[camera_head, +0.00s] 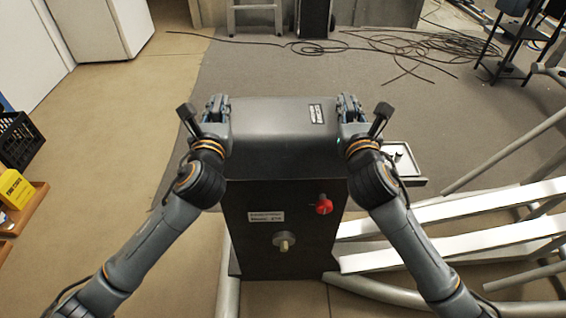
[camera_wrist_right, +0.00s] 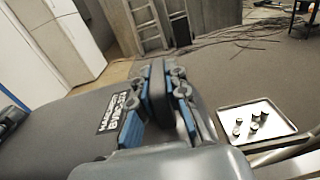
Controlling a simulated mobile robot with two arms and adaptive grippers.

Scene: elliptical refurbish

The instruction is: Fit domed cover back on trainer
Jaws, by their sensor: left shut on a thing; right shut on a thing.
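The dark grey domed cover (camera_head: 268,125) has a white label near its right end and spans both grippers at the top of the trainer's black housing (camera_head: 262,236). It looks level; I cannot tell whether it rests on the housing or is slightly above it. My left gripper (camera_head: 217,106) is shut on the cover's left end. My right gripper (camera_head: 350,106) is shut on its right end. In the right wrist view the fingers (camera_wrist_right: 160,95) close on the edge of the cover (camera_wrist_right: 55,140). The housing's front shows a red knob (camera_head: 323,204) and a brass-coloured shaft end (camera_head: 284,243).
A tray (camera_head: 421,180) with small parts lies right of the housing; it also shows in the right wrist view (camera_wrist_right: 287,126). White and grey rails (camera_head: 440,243) extend to the right. Cables (camera_head: 400,48) lie behind. A yellow item (camera_head: 14,188) is at far left.

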